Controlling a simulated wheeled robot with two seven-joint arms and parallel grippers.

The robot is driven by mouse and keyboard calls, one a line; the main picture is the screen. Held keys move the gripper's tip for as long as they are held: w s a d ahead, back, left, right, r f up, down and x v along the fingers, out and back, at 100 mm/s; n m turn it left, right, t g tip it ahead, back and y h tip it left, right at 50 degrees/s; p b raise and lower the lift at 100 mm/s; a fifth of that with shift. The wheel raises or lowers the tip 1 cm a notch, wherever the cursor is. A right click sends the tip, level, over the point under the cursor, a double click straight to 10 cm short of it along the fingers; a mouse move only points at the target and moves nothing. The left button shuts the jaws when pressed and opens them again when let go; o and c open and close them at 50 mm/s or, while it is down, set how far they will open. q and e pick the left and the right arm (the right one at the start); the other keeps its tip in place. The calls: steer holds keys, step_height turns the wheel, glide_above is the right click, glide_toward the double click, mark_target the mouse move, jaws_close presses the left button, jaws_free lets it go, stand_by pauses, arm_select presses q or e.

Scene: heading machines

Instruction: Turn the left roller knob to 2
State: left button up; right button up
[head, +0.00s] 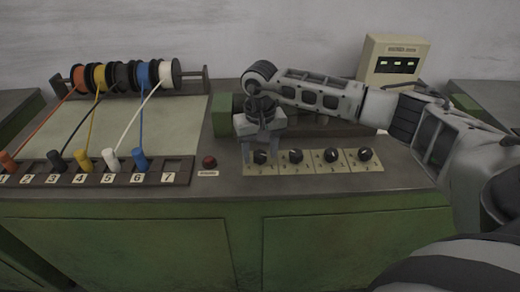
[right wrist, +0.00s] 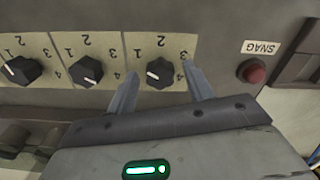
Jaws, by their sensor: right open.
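The left roller knob (head: 260,157), black and round with a white pointer mark, is the leftmost of the row of dial knobs on a beige strip. It also shows in the right wrist view (right wrist: 160,74), beside the red button, with its white mark toward the picture's left side; the exact number it points at is hard to tell. My right gripper (head: 260,160) is above the knob, pointing down. Its open fingers (right wrist: 160,68) stand one on each side of the knob, with gaps visible; I cannot tell their exact height. My left gripper is not in view.
Other knobs (head: 295,156) sit close by to the right. A red button (head: 209,161) is left of the knob. Numbered sockets with coloured plugs (head: 110,160) and wire spools (head: 122,76) are at left. A beige box (head: 394,60) stands at the back right.

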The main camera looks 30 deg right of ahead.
steer(key=c, duration=1)
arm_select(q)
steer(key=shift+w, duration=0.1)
arm_select(e)
steer(key=shift+m, duration=0.3)
steer(key=shift+m+b, duration=0.45)
steer(key=shift+m, duration=0.05)
steer(key=m+b, duration=0.1)
steer(key=m, duration=0.1)
steer(key=shift+m, duration=0.3)
steer(key=m+b, duration=0.1)
steer(key=m, duration=0.5)
steer(key=shift+m+b, duration=0.4)
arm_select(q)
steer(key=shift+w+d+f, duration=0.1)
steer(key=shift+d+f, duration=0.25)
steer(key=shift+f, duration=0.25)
arm_select(e)
steer(key=shift+m, duration=0.6)
